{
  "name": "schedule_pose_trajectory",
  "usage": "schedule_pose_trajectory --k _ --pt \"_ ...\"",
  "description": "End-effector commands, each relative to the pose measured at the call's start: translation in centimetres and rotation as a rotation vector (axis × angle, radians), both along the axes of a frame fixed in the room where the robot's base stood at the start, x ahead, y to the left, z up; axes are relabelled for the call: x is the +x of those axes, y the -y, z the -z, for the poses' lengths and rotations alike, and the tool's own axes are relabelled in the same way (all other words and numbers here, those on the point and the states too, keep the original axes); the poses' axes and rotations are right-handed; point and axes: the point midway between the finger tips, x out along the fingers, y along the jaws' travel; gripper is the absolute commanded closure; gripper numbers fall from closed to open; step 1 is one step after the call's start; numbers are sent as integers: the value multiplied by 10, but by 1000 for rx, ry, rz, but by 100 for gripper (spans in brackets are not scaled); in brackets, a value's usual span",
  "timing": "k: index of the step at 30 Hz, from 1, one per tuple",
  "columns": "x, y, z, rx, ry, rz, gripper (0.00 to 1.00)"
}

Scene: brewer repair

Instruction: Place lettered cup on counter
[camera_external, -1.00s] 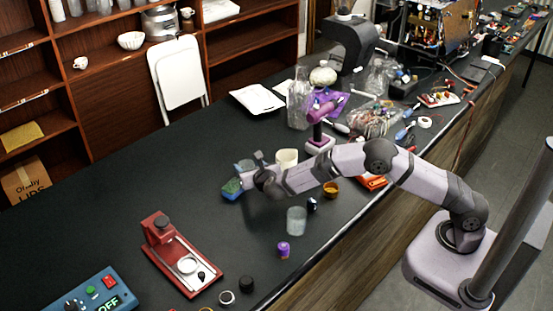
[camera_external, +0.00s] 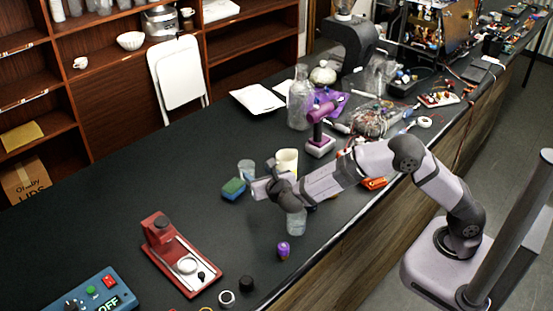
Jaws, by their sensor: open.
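A cream cup (camera_external: 287,158) stands upright on the dark counter (camera_external: 120,185), just behind my gripper. A clear bluish cup (camera_external: 246,168) stands to its left, behind a green and blue sponge (camera_external: 234,188). Another clear cup (camera_external: 296,222) stands below my wrist, partly hidden by it. No lettering is readable on any of them, so I cannot tell which is the lettered cup. My gripper (camera_external: 262,188) is open and points left, close to the right of the sponge. I see nothing held in it.
A red device (camera_external: 182,255) and a blue control box (camera_external: 95,292) are at the front left. A purple-handled tool (camera_external: 320,128) and a glass bottle (camera_external: 300,98) stand behind. A small purple item (camera_external: 284,250) is near the front edge. The counter's left middle is clear.

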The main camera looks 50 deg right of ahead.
Motion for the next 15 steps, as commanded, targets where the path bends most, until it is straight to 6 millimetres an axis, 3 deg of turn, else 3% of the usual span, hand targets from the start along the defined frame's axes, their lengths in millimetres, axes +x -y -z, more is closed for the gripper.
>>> schedule_pose_trajectory --k 6,15 --pt "-11 -5 -5 -1 0 0 50" --pt "-12 -5 -5 -1 -1 1 48"
